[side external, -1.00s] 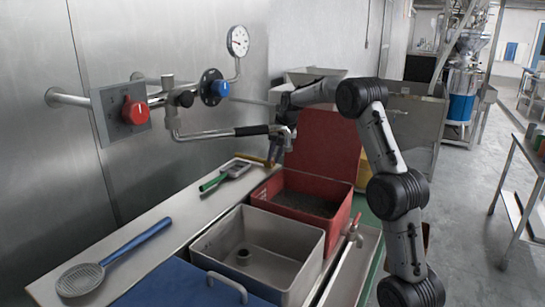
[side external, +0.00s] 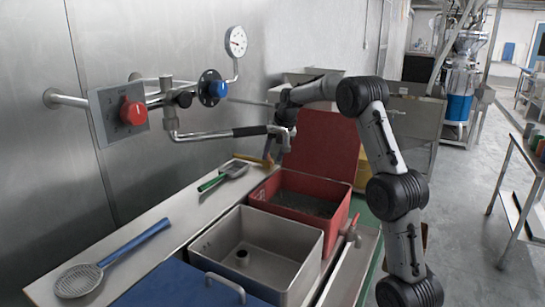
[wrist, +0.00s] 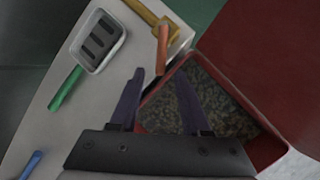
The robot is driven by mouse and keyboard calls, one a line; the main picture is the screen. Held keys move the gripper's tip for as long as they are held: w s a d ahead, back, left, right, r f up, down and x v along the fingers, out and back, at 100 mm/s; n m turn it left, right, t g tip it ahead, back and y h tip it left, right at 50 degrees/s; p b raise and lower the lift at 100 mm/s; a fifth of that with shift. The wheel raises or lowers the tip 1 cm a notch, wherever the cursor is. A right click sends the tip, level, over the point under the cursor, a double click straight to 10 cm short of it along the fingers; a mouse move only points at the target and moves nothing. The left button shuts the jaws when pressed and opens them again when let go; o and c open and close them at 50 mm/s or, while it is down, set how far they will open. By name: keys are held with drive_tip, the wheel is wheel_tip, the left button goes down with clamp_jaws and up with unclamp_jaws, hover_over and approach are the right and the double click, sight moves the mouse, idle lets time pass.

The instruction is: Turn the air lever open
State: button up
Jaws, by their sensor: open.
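The lever, a metal rod with a black grip (side external: 250,131), runs out to the right from the pipework on the steel wall in the side external view. My gripper (side external: 280,133) is close to the grip's right end. Whether they touch is unclear there. In the wrist view the two dark fingers of my gripper (wrist: 160,98) are spread with nothing between them, above the red bin's edge.
A red knob (side external: 134,112), a blue knob (side external: 219,89) and a gauge (side external: 236,41) are on the wall. Below are the red bin of dark beans (wrist: 215,100), a grey bin (side external: 225,245), a green-handled scoop (wrist: 98,42) and a blue-handled strainer (side external: 80,280).

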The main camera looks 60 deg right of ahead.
drive_tip(key=v, duration=1.2)
drive_tip(key=shift+s+r, duration=0.15)
drive_tip(key=shift+r, duration=0.2)
drive_tip(key=shift+a, duration=0.1)
